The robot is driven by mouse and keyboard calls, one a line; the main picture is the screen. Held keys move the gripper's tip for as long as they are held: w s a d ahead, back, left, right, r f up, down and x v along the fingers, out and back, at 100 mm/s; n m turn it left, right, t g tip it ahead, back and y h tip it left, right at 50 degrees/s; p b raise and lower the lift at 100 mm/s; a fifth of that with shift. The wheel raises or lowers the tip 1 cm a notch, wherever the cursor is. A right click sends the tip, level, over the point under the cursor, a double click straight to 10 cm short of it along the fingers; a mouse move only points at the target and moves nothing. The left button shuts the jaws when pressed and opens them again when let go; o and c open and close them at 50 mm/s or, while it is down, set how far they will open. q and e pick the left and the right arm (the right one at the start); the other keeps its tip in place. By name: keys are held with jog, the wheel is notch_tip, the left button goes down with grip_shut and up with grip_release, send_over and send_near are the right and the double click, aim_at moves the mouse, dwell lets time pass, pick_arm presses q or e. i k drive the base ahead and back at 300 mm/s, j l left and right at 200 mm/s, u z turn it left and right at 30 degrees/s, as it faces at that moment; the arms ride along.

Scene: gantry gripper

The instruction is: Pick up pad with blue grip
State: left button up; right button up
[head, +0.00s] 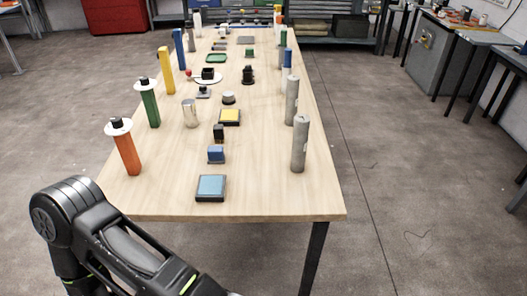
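A flat square pad with a light blue top and dark base (211,187) lies near the front edge of the wooden table. Just behind it stands a small blue block with a grey lower part (216,155). I cannot tell for certain which of these is the pad with the blue grip. Part of my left arm shows at the lower left, in front of the table, but its gripper is out of the picture. My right gripper is not in view. Nothing touches either blue thing.
On the long table (270,199), a yellow-topped pad (230,117) and a small dark block (218,133) stand farther back. An orange post (127,155) and green post (150,108) line the left; grey cylinders (299,145) line the right. The front right corner is clear.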

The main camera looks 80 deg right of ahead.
aim_at(216, 156)
jog(key=z, duration=3.25)
